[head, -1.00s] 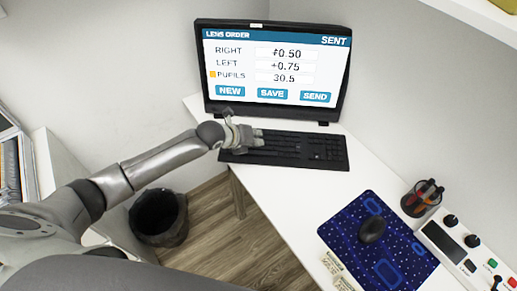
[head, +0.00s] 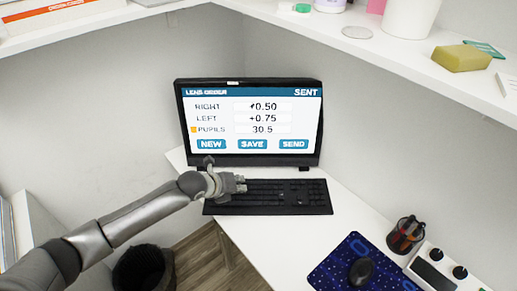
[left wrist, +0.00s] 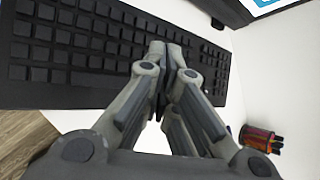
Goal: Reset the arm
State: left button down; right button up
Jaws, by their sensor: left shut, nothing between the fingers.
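My left arm reaches in from the left in the head view. Its gripper (head: 240,183) is over the left part of the black keyboard (head: 290,197). In the left wrist view the two fingertips (left wrist: 165,48) are together with nothing between them, above the keyboard (left wrist: 75,50); whether they touch the keys I cannot tell. The monitor (head: 250,120) behind the keyboard shows "LENS ORDER" and "SENT", with right +0.50, left +0.75, pupils 30.5. My right gripper is not in view.
A blue mouse pad (head: 330,272) with a black mouse (head: 362,271) lies at the right of the white desk (head: 265,240). A pen cup (head: 406,235) and a control box (head: 436,268) stand beside it. A shelf (head: 400,58) overhangs at top right. A dark bin (head: 140,272) stands below left.

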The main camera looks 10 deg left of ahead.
pick_arm(q)
jog(key=s+d+f+n+g, duration=0.1)
jog(key=s+d+n, duration=0.3)
jog(key=s+n, duration=0.35)
jog(key=s+d+n+g, duration=0.1)
jog(key=s+d+n, duration=0.2)
jog(key=s+n, duration=0.45)
jog(key=s+a+r+n+g+y, duration=0.1)
jog(key=s+a+n+y, duration=0.1)
jog(key=s+a+n, duration=0.5)
jog(key=s+a+r+n+g+y, duration=0.1)
jog(key=s+a+n+g+y, duration=0.15)
jog(key=s+n, duration=0.75)
notch_tip(320, 180, down, 26)
jog(key=s+m, duration=0.2)
jog(key=s, duration=0.1)
jog(key=s+a+f+g, duration=0.1)
jog(key=s+a+f, duration=0.2)
jog(key=s+f, duration=1.3)
jog(key=shift+s+f+g, duration=0.15)
jog(key=shift+g, duration=0.2)
